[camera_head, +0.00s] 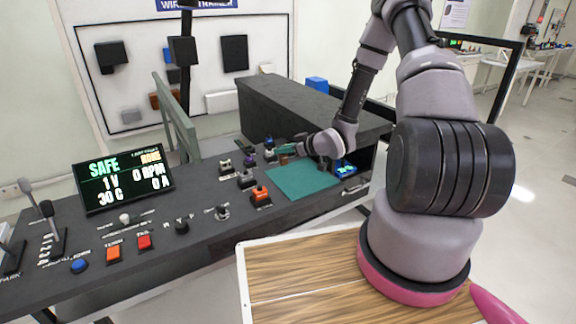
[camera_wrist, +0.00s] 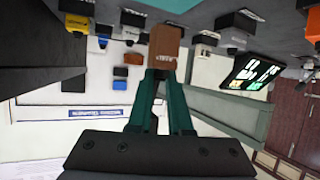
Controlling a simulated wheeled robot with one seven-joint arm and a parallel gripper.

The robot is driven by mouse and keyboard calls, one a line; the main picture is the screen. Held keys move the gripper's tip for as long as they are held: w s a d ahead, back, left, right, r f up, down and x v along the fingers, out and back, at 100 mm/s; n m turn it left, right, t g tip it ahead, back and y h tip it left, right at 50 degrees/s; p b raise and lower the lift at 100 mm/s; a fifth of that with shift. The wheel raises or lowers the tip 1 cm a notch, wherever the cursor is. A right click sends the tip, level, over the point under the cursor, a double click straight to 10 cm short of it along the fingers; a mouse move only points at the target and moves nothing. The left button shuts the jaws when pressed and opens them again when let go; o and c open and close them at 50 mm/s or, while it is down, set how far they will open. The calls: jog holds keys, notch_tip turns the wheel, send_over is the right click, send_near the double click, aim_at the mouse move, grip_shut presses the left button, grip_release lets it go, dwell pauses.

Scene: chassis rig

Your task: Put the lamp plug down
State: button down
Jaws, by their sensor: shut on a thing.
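My gripper (camera_wrist: 160,75) has green fingers and is shut on a brown block with small lettering, which I take to be the lamp plug (camera_wrist: 165,45). The plug sits between the fingertips in the wrist view, where the bench hangs upside down at the top. In the head view my gripper (camera_head: 292,153) is low over the bench, at the back left corner of the green mat (camera_head: 305,182). The plug shows there as a small brown spot (camera_head: 283,160). I cannot tell whether it touches the bench.
Several connectors stand left of the mat, including an orange one (camera_head: 260,195). A blue-lit device (camera_head: 345,169) is right of the mat. A dark raised box (camera_head: 300,110) stands behind. The display (camera_head: 122,178) and switches fill the left of the bench. The mat looks mostly bare.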

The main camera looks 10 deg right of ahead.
aim_at(286, 160)
jog(key=shift+f, duration=2.3)
jog(key=shift+f, duration=0.15)
jog(key=c, duration=0.8)
grip_release()
jog(key=shift+c, duration=0.2)
jog(key=shift+w, duration=0.1)
